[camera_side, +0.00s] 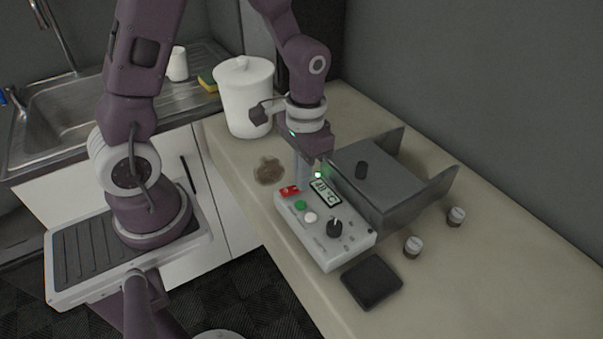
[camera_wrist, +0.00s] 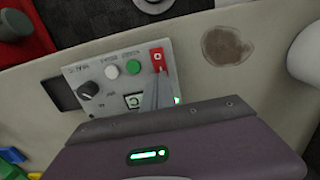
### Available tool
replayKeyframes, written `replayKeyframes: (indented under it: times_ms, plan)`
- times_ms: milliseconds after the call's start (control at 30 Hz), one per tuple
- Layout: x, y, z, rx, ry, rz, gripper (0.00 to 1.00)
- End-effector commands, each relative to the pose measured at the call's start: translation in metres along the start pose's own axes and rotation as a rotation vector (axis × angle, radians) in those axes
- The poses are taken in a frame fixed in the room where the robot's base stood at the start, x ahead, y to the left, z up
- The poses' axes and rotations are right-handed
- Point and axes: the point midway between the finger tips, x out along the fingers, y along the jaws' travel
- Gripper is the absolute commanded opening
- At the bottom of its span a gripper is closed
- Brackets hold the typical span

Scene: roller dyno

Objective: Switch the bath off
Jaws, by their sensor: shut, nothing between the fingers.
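The bath (camera_side: 375,180) is a grey metal box with a black-knobbed lid. Its white control box (camera_side: 325,228) stands in front, with a lit display (camera_side: 325,192) showing a reading in °C and a green light. A red switch (camera_side: 289,190) sits at the box's far left corner; it also shows in the wrist view (camera_wrist: 158,57). Beside it are a green button (camera_side: 300,205), a white button (camera_side: 310,217) and a black dial (camera_side: 334,227). My gripper (camera_side: 301,181) is shut and empty, pointing down close to the red switch. I cannot tell whether it touches the switch.
A white lidded canister (camera_side: 246,98) stands at the back left of the counter. A brown stain (camera_side: 268,171) lies left of the control box. Two small jars (camera_side: 413,246) (camera_side: 456,216) and a dark square pad (camera_side: 371,281) lie to the right. The front right counter is clear.

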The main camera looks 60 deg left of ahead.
Motion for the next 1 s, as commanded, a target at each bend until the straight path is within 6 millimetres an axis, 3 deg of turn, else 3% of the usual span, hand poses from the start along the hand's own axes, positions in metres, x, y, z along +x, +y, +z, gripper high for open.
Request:
replayKeyframes:
  times_ms: [900, 1000]
  plan:
    - [-0.017, 0.0, 0.0, 0.0, 0.002, 0.0, 0.0]
    - [-0.026, 0.0, -0.002, 0.001, 0.006, -0.001, 0.0]
